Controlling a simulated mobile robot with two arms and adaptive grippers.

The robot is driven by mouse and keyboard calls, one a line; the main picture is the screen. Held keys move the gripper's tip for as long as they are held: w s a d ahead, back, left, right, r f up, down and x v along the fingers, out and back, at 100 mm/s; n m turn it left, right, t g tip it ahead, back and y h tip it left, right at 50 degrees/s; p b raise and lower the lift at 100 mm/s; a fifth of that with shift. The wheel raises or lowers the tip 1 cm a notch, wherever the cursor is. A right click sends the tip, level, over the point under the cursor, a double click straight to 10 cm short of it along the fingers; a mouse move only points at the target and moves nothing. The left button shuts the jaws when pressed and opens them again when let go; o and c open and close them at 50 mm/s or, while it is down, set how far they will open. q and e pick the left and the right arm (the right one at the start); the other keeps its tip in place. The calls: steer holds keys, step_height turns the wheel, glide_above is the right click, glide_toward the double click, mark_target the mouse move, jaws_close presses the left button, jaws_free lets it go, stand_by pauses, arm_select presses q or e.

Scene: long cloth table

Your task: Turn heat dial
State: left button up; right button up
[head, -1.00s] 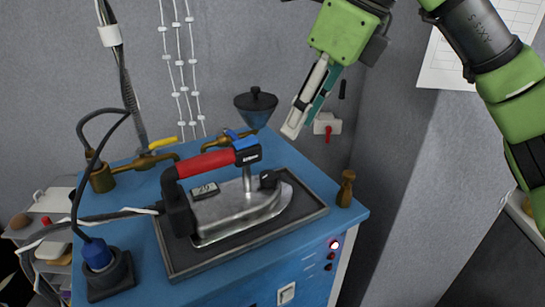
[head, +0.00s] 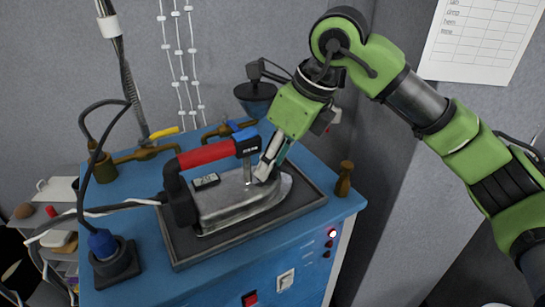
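The iron (head: 232,201) is silver with a red handle (head: 206,154), and rests on a dark tray (head: 184,255) on the blue cabinet. A small dark display (head: 207,181) sits on its body. The black heat dial, seen earlier near the front of the iron, is now hidden behind my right gripper. My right gripper (head: 265,176) points down with its fingertips at the dial's place, just right of the handle's front post. I cannot tell whether the fingers are closed on the dial. My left gripper is not in view.
A black funnel (head: 256,98) and brass pipes with a yellow lever (head: 164,132) stand behind the iron. A blue plug in a socket (head: 104,244) and cables are at the left. A wooden peg (head: 344,179) stands at the right corner.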

steer(key=shift+c, duration=0.5)
steer(key=c, duration=0.7)
steer(key=shift+n, duration=0.3)
steer(key=shift+c, duration=0.2)
